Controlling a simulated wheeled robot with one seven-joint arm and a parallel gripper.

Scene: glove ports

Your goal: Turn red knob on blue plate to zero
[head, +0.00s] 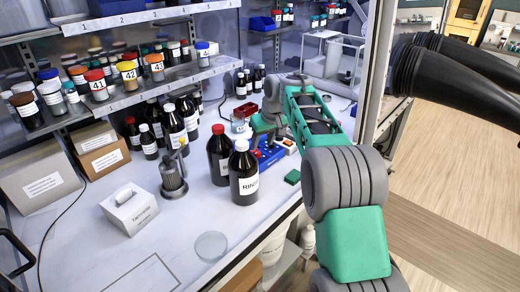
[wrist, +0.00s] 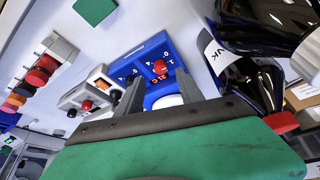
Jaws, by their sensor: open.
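The blue plate (wrist: 148,60) lies on the bench in the wrist view, with white digits and lettering on it. The red knob (wrist: 160,67) stands on it; its pointer direction is too small to tell. My gripper (wrist: 159,77) is open, with one finger on each side of the knob as seen from the wrist; I cannot tell whether either touches it. A white round part shows just below the knob, close to the palm. In the head view the blue plate (head: 270,158) is partly hidden by my arm and gripper.
A dark bottle labelled RINSE (head: 243,180) and another dark bottle (head: 219,155) stand close left of the plate. Shelves of jars (head: 100,85) hang above the bench.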

